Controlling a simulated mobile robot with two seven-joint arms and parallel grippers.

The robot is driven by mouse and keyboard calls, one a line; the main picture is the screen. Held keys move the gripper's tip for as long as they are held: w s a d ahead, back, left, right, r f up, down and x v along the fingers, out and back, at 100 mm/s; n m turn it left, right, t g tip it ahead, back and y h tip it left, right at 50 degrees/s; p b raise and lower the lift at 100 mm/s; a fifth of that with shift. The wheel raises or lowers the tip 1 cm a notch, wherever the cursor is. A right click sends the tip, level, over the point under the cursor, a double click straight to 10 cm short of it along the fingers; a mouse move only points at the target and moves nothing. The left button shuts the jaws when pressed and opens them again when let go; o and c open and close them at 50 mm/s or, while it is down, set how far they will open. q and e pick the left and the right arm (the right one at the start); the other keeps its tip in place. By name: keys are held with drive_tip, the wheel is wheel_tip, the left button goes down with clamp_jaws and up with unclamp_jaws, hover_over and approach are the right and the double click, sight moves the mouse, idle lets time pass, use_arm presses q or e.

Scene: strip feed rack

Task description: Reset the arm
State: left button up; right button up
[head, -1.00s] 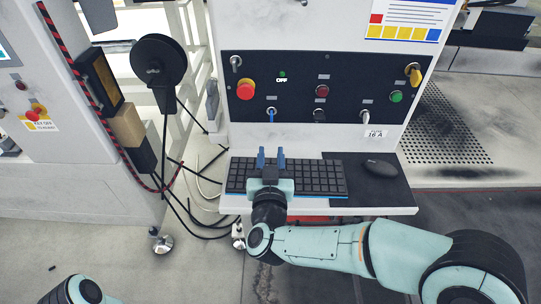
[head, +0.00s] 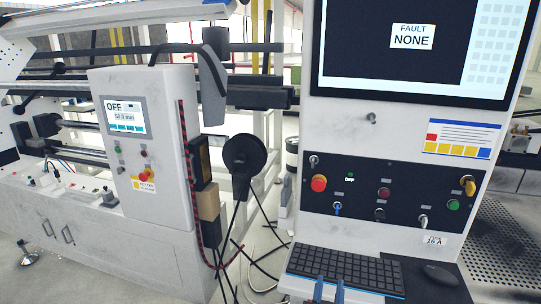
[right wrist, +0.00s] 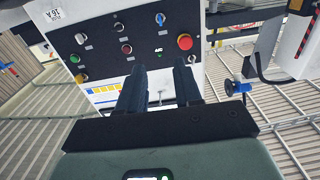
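My right gripper (head: 328,290) shows only by its blue fingertips at the bottom of the head view, in front of the keyboard (head: 345,268). In the right wrist view its two dark fingers (right wrist: 160,88) stand apart with nothing between them, so it is open. They point towards the black control panel (head: 385,200), which also shows in the right wrist view (right wrist: 100,48). A gap remains between fingers and panel. My left gripper is not in view.
The panel carries a red mushroom button (head: 319,183), a yellow knob (head: 469,187) and a green button (head: 453,204). A screen (head: 415,45) above reads FAULT NONE. A mouse (head: 440,275) lies right of the keyboard. A machine cabinet (head: 150,85) with an OFF display stands left.

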wheel_tip(320, 180, down, 14)
drive_tip(key=w+f+n+g+y+p, duration=0.1)
drive_tip(key=n+g+y+p, duration=0.1)
drive_tip(key=g+y+p, duration=0.15)
drive_tip(key=s+d+f+g+y+p, duration=0.1)
drive_tip(key=s+f+g, duration=0.25)
drive_tip(key=f, duration=0.45)
drive_tip(key=s+f+g+y+p, duration=0.1)
drive_tip(key=s+f+g+p, duration=0.1)
drive_tip(key=s+f, duration=0.35)
use_arm(q)
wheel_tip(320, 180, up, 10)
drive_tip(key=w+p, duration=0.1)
drive_tip(key=p, duration=0.2)
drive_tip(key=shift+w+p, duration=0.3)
drive_tip(key=shift+p, duration=0.05)
use_arm(e)
drive_tip(key=s+f+m+g+y, duration=0.1)
drive_tip(key=s+f+g, duration=0.2)
drive_tip(key=s, duration=0.4)
drive_tip(key=s+f+g+y, duration=0.1)
drive_tip(key=s+f+g, duration=0.2)
drive_tip(key=s+f, duration=0.2)
drive_tip(key=s+a+f+m+g+y, duration=0.1)
drive_tip(key=s+f+g, duration=0.2)
drive_tip(key=s, duration=0.7)
drive_tip(key=shift+s+f+m, duration=0.3)
drive_tip(key=shift+s+f, duration=0.1)
drive_tip(key=shift+f, duration=0.2)
